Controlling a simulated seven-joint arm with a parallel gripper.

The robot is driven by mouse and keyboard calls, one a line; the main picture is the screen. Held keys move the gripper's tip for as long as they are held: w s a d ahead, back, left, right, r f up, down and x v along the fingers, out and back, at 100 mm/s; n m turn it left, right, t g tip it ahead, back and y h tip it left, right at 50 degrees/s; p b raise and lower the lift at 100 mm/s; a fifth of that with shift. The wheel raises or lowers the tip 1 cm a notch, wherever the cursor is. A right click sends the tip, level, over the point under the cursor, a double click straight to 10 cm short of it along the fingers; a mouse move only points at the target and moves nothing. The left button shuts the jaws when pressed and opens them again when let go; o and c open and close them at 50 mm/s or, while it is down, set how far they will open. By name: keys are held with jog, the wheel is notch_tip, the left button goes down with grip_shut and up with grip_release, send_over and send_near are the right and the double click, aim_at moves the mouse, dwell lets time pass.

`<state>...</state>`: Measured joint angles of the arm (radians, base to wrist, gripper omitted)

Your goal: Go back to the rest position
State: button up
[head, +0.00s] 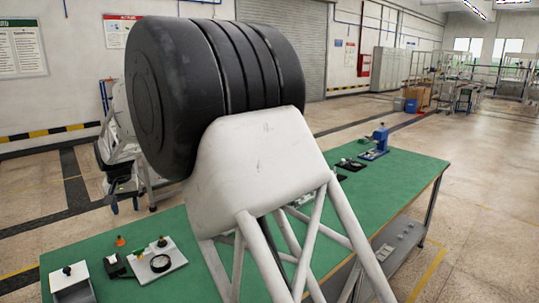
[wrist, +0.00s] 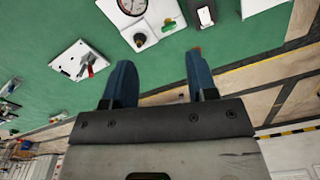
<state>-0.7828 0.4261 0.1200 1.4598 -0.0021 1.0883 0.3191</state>
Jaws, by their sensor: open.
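In the wrist view my gripper (wrist: 160,58) has its two blue fingers apart, with nothing between them. Past the fingertips is the green table top (wrist: 40,100), and beyond its edge the floor.
A white plate with a round dial (head: 162,264), a small dark device (head: 116,266) and a light box (head: 73,288) are at the table's front left. A blue device (head: 379,143) stands at the far right end. The wrist view shows another white plate (wrist: 78,58).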

jog(key=s+d+r+m, duration=0.1)
jog(key=d+r, duration=0.2)
jog(key=d, duration=0.8)
jog(key=s+d+r, duration=0.2)
jog(key=d+r, duration=0.2)
jog(key=d, duration=0.7)
jog(key=s+d+r+m, duration=0.1)
jog(key=d+r, duration=0.2)
jog(key=d, duration=0.7)
jog(key=s+d+r+m+t, duration=0.1)
jog(key=s+d, duration=0.5)
jog(key=d, duration=0.4)
jog(key=s+d+r, duration=0.1)
jog(key=s+d, duration=0.4)
jog(key=d, duration=0.4)
jog(key=s+d+f+m, duration=0.1)
jog(key=s+d+f, duration=0.1)
jog(key=s+d, duration=0.3)
jog(key=s+d+f, duration=0.3)
jog(key=s+d, duration=0.3)
jog(key=s, duration=0.4)
jog(key=s+d+f+m+t, duration=0.1)
jog(key=s+d+f, duration=0.2)
jog(key=s+d, duration=0.2)
jog(key=s, duration=0.3)
jog(key=shift+d+m+h, duration=0.25)
jog(key=shift+m+h, duration=0.05)
